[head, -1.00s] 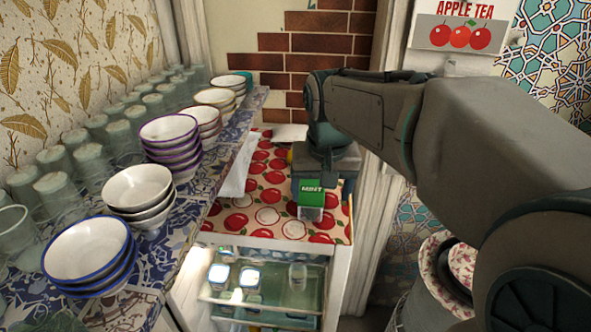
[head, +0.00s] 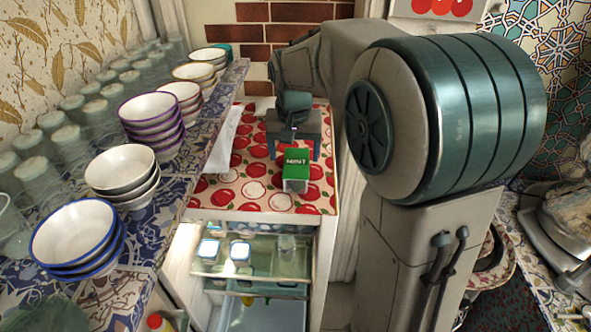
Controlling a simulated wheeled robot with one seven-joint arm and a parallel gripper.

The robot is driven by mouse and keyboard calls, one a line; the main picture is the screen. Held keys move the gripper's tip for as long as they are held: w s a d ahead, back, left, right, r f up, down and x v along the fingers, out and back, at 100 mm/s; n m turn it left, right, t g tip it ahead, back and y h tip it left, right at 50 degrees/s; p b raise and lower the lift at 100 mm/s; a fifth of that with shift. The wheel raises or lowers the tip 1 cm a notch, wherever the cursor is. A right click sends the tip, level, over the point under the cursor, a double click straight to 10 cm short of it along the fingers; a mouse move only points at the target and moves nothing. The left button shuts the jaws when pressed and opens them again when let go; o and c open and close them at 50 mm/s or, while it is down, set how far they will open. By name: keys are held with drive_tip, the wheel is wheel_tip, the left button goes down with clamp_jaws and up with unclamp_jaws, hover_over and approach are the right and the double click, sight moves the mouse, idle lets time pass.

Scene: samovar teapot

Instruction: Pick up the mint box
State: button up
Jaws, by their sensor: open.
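The mint box (head: 296,165) is a small box with a green top lettered "MINT" and a pale front. It stands on the red apple-print cover (head: 245,196) of a low cabinet, near the cover's middle right. My gripper (head: 293,146) is just behind the box, low over the cover, with its dark teal body above.
A patterned shelf (head: 205,170) on the left carries stacked bowls (head: 122,172) and rows of glasses (head: 68,150). A white cloth or paper (head: 222,140) lies at the cover's left edge. Below is an open glass-fronted drawer (head: 262,262). My arm fills the right side.

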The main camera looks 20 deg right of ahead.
sight(296, 162)
drive_tip(key=f, duration=0.5)
drive_tip(key=shift+w+d+p, duration=0.15)
drive_tip(key=shift+d+p, duration=0.15)
drive_tip(key=shift+p, duration=0.1)
drive_tip(key=c, duration=1)
drive_tip(key=shift+r, duration=0.1)
